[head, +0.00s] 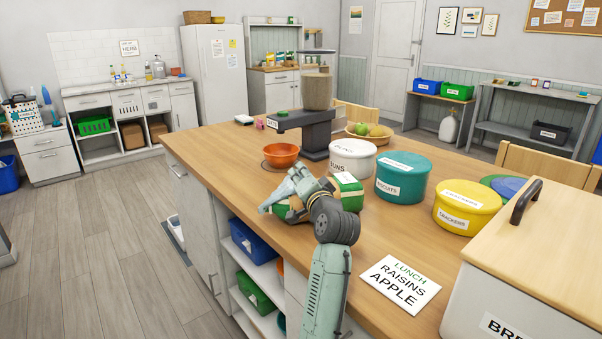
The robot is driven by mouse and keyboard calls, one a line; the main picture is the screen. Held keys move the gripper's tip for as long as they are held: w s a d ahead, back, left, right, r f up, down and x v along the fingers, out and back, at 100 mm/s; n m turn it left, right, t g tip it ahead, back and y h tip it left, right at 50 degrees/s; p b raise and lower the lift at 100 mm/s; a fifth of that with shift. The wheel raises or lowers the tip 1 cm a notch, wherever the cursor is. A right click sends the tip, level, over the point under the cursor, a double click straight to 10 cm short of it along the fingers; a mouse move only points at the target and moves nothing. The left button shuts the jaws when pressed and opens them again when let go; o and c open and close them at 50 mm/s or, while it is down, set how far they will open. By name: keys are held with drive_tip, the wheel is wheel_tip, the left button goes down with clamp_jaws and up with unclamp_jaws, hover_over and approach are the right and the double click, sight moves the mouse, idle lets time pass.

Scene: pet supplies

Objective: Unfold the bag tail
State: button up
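A green packet with a white label (347,190) lies on the wooden counter just behind my wrist. It may be the bag, but my arm covers much of it. A smaller green patch (281,211) shows on the other side of my wrist; I cannot tell whether it belongs to the same packet. No tail or fold can be made out. My gripper (268,207) is low over the counter near its left edge, beside the green patch. Its fingers are small and partly hidden, so I cannot tell whether they are open or hold anything.
White (352,158), teal (403,178) and yellow (467,207) tubs stand to the right. A bread bin (525,250) and a lunch card (401,284) are nearer.

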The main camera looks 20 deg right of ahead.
clamp_jaws()
idle(0.8)
